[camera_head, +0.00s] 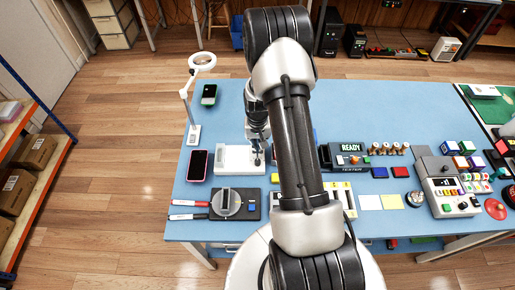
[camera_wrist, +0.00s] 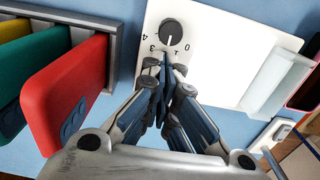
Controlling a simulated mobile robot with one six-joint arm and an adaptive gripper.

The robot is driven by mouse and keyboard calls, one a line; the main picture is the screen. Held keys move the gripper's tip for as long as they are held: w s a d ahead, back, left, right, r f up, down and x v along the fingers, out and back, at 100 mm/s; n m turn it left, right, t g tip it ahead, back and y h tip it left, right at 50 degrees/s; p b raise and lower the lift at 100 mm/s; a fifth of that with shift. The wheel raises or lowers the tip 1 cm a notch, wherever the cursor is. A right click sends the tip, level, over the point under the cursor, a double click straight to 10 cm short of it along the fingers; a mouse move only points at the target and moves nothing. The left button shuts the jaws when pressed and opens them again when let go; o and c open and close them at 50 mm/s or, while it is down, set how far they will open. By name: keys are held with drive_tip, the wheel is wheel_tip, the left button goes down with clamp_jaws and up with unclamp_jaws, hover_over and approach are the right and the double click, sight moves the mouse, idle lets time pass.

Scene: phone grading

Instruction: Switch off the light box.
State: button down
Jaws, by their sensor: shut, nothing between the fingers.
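A white box (camera_head: 228,160), which looks like the light box, lies on the blue table, partly hidden behind my arm in the head view. In the wrist view, the white box (camera_wrist: 222,62) has a black dial knob (camera_wrist: 171,32) with numbers around it, including 0, 1, 3 and 4. The knob's white pointer faces down toward my fingers, between the 1 and the 3. My gripper (camera_wrist: 165,62) is shut and empty, its tips just below the knob and over part of the scale. I cannot tell whether they touch the box. It also shows in the head view (camera_head: 257,158).
A pink-edged phone (camera_head: 197,165) lies left of the white box. A ring lamp (camera_head: 202,62) stands behind it. A grey rack (camera_wrist: 117,30) with red, green and yellow pieces is close beside my gripper. A box reading READY (camera_head: 349,155) stands to the right.

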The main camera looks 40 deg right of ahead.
drive_tip(key=shift+f, duration=0.25)
drive_tip(key=shift+r, duration=0.1)
wheel_tip(320, 180, up, 7)
drive_tip(key=p, duration=0.4)
idle(0.4)
idle(0.4)
